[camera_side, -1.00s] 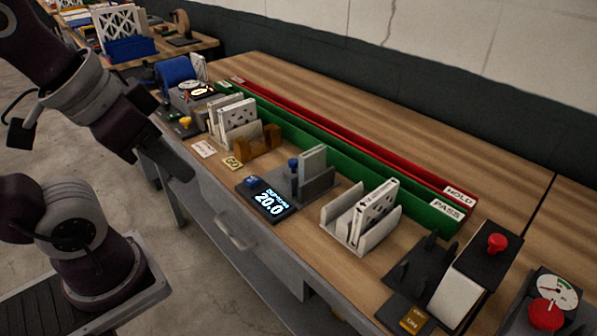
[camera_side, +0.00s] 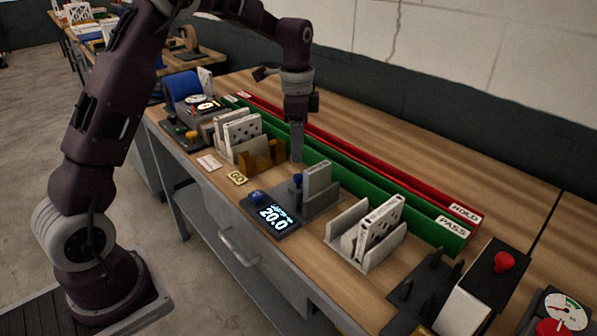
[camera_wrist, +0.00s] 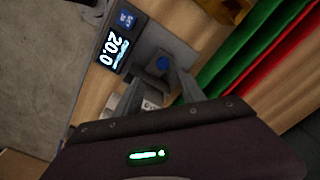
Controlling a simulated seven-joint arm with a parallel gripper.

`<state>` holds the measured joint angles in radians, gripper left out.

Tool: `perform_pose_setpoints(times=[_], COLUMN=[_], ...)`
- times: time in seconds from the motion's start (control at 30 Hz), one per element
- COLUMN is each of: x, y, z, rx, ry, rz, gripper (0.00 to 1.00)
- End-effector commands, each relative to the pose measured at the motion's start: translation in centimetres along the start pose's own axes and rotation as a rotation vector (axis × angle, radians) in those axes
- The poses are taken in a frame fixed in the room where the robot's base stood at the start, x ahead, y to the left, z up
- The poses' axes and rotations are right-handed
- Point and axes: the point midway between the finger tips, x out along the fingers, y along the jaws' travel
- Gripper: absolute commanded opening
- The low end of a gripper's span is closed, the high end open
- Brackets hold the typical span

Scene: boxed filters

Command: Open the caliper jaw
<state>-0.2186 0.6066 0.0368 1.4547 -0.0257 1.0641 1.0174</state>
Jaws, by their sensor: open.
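The caliper's dark base has a display (camera_side: 273,216) reading 20.0 and a blue button (camera_side: 257,196) beside it; the display also shows in the wrist view (camera_wrist: 116,48). The caliper's grey jaw block (camera_side: 317,201) holds an upright grey plate (camera_side: 317,176). A small blue knob (camera_side: 297,179) stands just left of the plate; it also shows in the wrist view (camera_wrist: 162,63). My gripper (camera_side: 297,158) points down just above and behind the knob. In the wrist view its open fingers (camera_wrist: 159,76) lie on either side of the knob. I see no contact.
A white holder (camera_side: 345,250) with upright filters stands right of the caliper. Green PASS (camera_side: 400,210) and red HOLD (camera_side: 420,192) channels run behind. Bare bench shows at the back.

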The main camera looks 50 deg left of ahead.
Motion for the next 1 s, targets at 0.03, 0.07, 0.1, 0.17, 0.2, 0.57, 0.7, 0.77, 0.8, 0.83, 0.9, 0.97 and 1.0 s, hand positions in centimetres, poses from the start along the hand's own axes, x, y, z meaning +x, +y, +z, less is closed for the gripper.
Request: perform_pose_setpoints(times=[0.03,0.07,0.1,0.17,0.2,0.57,0.7,0.77,0.8,0.83,0.9,0.97,1.0], x=[0.9,1.3,1.8,2.8,3.5,8.4,8.4,8.4,8.4,8.4,8.4,8.4,8.4], y=[-0.5,-0.7,-0.8,-0.8,-0.8,-0.7,-0.7,-0.7,-0.7,-0.7,-0.7,-0.7,-0.7], z=[-0.1,-0.1,-0.1,0.0,0.0,0.0,0.0,0.0,0.0,0.0,0.0,0.0,0.0], rx=[0.015,0.023,0.028,0.031,0.030,0.030,0.029,0.029,0.029,0.029,0.029,0.029,0.029], ry=[-0.007,-0.009,-0.011,-0.012,-0.013,-0.011,-0.010,-0.010,-0.010,-0.010,-0.010,-0.010,-0.010], rz=[0.010,0.013,0.015,0.018,0.018,0.015,0.014,0.014,0.014,0.014,0.014,0.013,0.013], gripper=[0.47,0.47,0.47,0.47,0.47,0.47,0.47,0.47,0.41,0.35,0.21,0.09,0.01])
